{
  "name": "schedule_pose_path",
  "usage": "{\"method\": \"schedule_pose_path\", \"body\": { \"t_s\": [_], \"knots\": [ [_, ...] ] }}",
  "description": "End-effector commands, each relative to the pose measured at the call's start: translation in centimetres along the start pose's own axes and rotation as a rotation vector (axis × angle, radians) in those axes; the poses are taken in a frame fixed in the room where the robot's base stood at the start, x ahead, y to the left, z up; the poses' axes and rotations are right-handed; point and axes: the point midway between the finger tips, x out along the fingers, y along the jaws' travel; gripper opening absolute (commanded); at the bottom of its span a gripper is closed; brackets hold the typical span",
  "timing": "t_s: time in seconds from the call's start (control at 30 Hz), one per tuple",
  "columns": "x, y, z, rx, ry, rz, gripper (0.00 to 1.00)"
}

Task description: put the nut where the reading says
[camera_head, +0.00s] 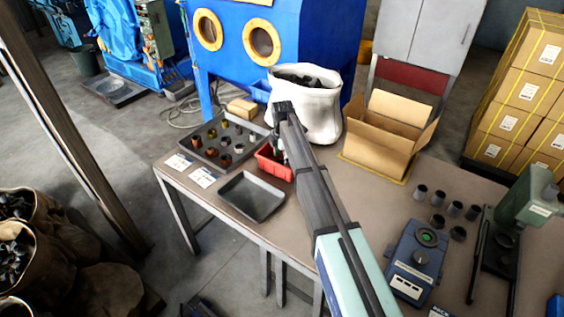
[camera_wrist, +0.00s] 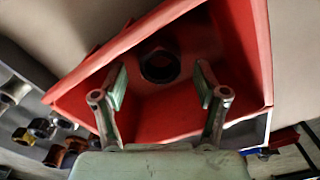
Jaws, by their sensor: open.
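A dark hex nut (camera_wrist: 160,65) lies in the red bin (camera_wrist: 250,45), seen in the wrist view. My gripper (camera_wrist: 161,82) is open, its two fingers over the bin with the nut between and just beyond the tips; nothing is held. In the head view the red bin (camera_head: 272,172) stands on the table, and my gripper (camera_head: 279,152) is over it, partly hidden by my arm. The nut cannot be made out there. A blue device (camera_head: 408,265) with a dial and a round green display (camera_head: 427,238) sits at the right; its reading is too small to read.
A dark tray with several assorted nuts (camera_head: 210,128) stands left of the bin, an empty dark tray (camera_head: 252,198) in front. White cards (camera_head: 203,177) lie at the table edge. A white sack (camera_head: 320,115), open cardboard box (camera_head: 375,155), grey cylinders (camera_head: 438,198) and green bench instrument (camera_head: 528,195) stand around.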

Motion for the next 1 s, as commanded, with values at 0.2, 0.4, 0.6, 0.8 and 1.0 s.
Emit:
{"method": "schedule_pose_path", "body": {
  "t_s": [0.2, 0.4, 0.6, 0.8, 1.0],
  "knots": [
    [-4.0, 0.1, 0.0, 0.0, -0.001, 0.003, 0.72],
    [-7.7, 0.1, 0.0, 0.0, -0.001, 0.003, 0.72],
    [-10.0, 0.0, 0.0, 0.0, 0.0, 0.001, 0.72],
    [-10.7, 0.0, 0.0, 0.0, 0.0, -0.001, 0.72],
    [-10.7, 0.0, 0.0, 0.0, 0.0, -0.001, 0.72]
  ]
}}
